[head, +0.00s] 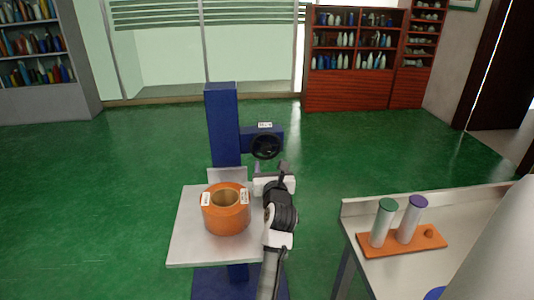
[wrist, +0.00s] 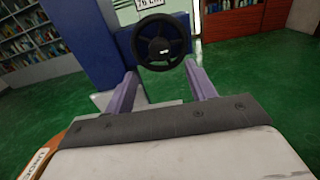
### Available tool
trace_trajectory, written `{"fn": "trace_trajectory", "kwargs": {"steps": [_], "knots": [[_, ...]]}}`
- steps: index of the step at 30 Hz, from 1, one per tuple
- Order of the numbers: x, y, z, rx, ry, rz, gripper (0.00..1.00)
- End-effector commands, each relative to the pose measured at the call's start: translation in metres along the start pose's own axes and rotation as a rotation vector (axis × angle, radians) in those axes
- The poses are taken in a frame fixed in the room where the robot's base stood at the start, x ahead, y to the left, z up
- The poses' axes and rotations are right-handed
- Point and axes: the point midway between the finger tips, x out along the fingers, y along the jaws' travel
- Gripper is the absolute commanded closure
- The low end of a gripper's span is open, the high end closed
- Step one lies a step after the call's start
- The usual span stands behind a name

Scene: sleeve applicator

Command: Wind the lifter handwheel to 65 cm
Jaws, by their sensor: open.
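The black handwheel (head: 266,146) sits on a blue bracket (head: 249,138) at the right of the lifter's blue column (head: 222,120). In the wrist view the handwheel (wrist: 161,42) is upright, with its dark hub facing me. A white label (wrist: 148,4) above it appears to read 76 cm, partly cut off by the frame edge. My gripper (head: 272,170) is open and empty, just in front of and below the handwheel. In the wrist view the fingers of my gripper (wrist: 161,74) stand wide apart, framing the wheel's lower part. Contact is not visible.
An orange ring (head: 220,222) with white labels sits on the lifter's grey platform (head: 186,250), left of my arm. A table (head: 378,275) at right bears an orange rack (head: 428,242) with two capped cylinders. Green floor is open around the lifter; shelves stand behind.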

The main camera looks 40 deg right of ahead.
Motion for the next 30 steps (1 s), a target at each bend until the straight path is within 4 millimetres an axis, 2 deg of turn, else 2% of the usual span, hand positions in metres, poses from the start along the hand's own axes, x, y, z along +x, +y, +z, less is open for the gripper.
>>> {"fn": "trace_trajectory", "kwargs": {"steps": [1,6,12,18,25,26,30], "knots": [[0.011,-0.001,0.002,0.000,0.000,-0.001,0.45],[0.042,-0.001,0.002,-0.001,0.000,-0.001,0.45],[0.066,0.000,0.001,-0.002,0.000,-0.001,0.45],[0.074,0.000,0.001,-0.002,-0.002,-0.001,0.45],[0.074,0.000,0.000,-0.002,-0.001,0.000,0.45],[0.074,0.000,0.000,-0.002,-0.001,0.000,0.46],[0.074,0.000,0.000,-0.002,-0.001,0.000,0.64]]}}
